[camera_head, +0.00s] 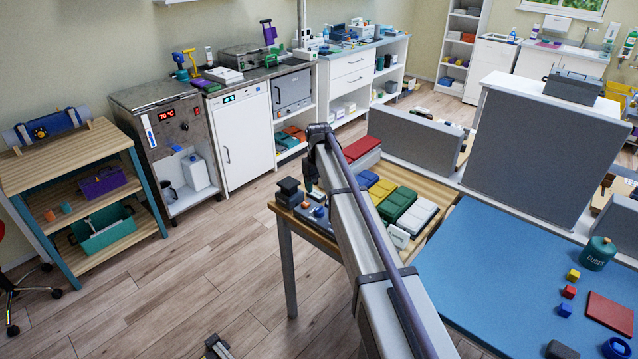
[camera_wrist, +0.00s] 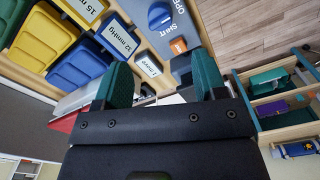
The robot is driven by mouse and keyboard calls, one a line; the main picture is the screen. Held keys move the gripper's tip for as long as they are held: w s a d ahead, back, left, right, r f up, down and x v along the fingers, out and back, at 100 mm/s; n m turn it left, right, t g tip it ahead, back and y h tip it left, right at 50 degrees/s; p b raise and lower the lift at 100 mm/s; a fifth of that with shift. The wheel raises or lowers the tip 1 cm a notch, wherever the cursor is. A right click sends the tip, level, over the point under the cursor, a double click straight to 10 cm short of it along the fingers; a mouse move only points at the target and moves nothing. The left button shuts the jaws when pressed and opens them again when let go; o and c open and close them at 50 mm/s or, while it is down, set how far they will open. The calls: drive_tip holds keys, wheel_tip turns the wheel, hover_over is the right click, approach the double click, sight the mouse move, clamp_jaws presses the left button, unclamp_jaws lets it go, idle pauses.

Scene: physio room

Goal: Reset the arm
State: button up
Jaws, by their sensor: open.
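My arm (camera_head: 350,220) reaches out over a wooden table (camera_head: 410,176), with its wrist bent down at the far end. My gripper (camera_head: 312,180) hangs over the table's left part, mostly hidden behind the arm in the head view. In the wrist view my gripper (camera_wrist: 161,85) has two green fingers set wide apart, with nothing held between them. Beyond the fingers are a label reading "1 move" (camera_wrist: 148,65) and a grey panel with a blue knob (camera_wrist: 160,16) marked "SHUT". Whether the fingertips touch anything I cannot tell.
Red (camera_head: 362,148), yellow (camera_head: 383,189), green (camera_head: 397,204) and white (camera_head: 416,217) lidded bins lie right of my arm. A small dark device (camera_head: 289,190) stands on the table's left edge. A blue padded surface (camera_head: 500,270) lies at right. The floor (camera_head: 215,260) at left is mostly clear.

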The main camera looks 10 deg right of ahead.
drive_tip(key=s+m, duration=0.3)
drive_tip(key=s, duration=3.4)
drive_tip(key=shift+s, duration=0.25)
drive_tip(key=shift+d, duration=0.1)
